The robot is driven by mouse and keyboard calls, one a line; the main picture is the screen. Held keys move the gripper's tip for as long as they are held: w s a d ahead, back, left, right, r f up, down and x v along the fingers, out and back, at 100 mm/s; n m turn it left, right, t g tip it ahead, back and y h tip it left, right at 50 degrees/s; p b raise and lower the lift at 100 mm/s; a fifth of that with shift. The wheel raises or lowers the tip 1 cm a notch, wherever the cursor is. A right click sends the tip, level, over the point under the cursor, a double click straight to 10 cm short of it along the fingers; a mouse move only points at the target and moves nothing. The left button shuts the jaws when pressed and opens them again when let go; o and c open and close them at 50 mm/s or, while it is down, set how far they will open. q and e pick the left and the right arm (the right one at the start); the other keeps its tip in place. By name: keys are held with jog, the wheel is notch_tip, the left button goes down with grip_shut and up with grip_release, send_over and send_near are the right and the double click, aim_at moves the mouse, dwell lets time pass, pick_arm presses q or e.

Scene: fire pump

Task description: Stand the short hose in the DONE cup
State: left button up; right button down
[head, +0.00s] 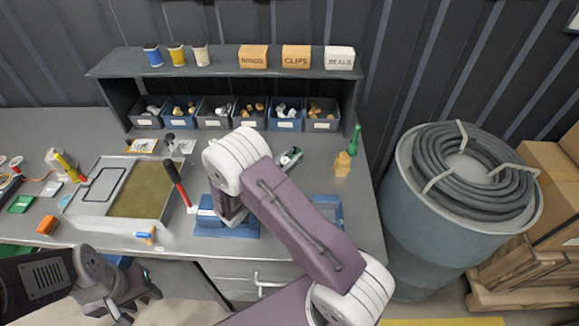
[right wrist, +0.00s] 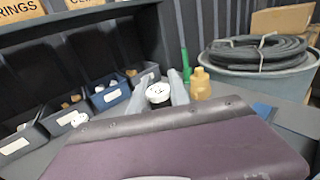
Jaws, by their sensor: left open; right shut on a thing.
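My right arm reaches across the bench in the head view. My left gripper (head: 136,298) is open and empty, low at the left, in front of the bench.
A framed tray (head: 88,208) and a red-and-black tool (head: 176,180) lie left.

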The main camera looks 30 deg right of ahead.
notch_tip(320, 180, down, 5)
jog(key=shift+w+r, duration=0.1)
jog(key=shift+r, duration=0.1)
jog(key=c, duration=1.2)
grip_release()
jog(key=b+v, duration=0.2)
jog(key=v, duration=1)
jog(key=shift+r, duration=0.2)
